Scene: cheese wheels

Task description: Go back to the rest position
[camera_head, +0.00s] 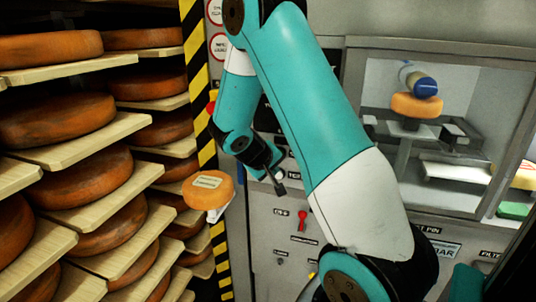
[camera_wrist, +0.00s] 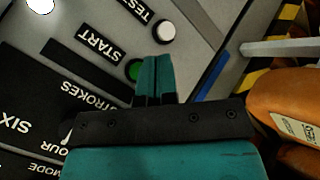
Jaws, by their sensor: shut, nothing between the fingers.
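My gripper (camera_head: 280,187) hangs at the end of my folded teal and white arm, in front of the grey machine's control panel. In the wrist view its two teal fingers (camera_wrist: 156,62) are together, with nothing between them. They point at the panel beside a green START button (camera_wrist: 133,70), partly hidden behind them. Whether they touch the panel I cannot tell. A white TEST button (camera_wrist: 163,32) shows beyond the fingertips.
A small labelled cheese (camera_head: 207,188) sits on a pale support left of my gripper; the wrist view shows it at right (camera_wrist: 285,100). Shelves of cheese wheels (camera_head: 60,120) fill the left. A red lever (camera_head: 302,220) is below. A window (camera_head: 440,110) at right shows another cheese inside.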

